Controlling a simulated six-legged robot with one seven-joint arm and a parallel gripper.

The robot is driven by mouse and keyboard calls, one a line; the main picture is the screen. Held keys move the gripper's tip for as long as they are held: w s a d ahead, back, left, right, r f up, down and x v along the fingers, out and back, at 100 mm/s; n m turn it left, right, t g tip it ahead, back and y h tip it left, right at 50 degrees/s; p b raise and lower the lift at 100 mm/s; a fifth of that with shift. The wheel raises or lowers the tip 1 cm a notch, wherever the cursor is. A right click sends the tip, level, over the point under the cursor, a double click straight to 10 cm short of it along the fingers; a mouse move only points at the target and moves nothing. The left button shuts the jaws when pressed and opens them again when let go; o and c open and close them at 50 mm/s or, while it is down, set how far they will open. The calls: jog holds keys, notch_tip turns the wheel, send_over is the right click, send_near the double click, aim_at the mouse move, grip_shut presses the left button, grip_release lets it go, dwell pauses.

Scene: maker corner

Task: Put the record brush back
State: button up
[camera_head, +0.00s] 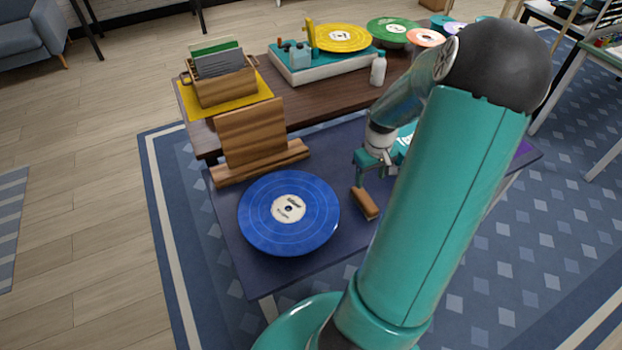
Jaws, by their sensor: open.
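The record brush (366,204), a small brown wooden block, is on or just above the dark blue table mat, to the right of the blue record (311,214). My gripper (371,182) is open, fingers pointing down, close above the brush's far end. I cannot tell whether a finger touches the brush. My arm crosses the right of the view and hides part of the table beside the brush. A turntable (319,66) with a yellow record (343,38) on it stands on the brown table behind.
A wooden stand (249,138) rises behind the blue record. A wooden crate (222,88) of sleeves sits on a yellow mat (187,97) at the back left. A white bottle (378,69) stands right of the turntable, and a green record (393,31) lies behind it.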

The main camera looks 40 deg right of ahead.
jog(key=w+a+r+n+t+h, duration=0.1)
jog(key=w+a+r, duration=0.1)
jog(key=a+r, duration=0.75)
jog(key=w+a+r+t+h, duration=0.1)
jog(key=w+a+r+h, duration=0.15)
jog(key=a+r, duration=0.65)
jog(key=s+a+r+t+y, duration=0.1)
jog(key=s+a+r, duration=0.2)
jog(key=a, duration=0.5)
jog(key=s+a+r+n+t+y, duration=0.1)
jog(key=s+a+r, duration=0.3)
jog(key=a, duration=0.5)
jog(key=shift+a+n+t+y, duration=0.2)
jog(key=shift+n+t+y, duration=0.1)
jog(key=shift+t+y, duration=0.5)
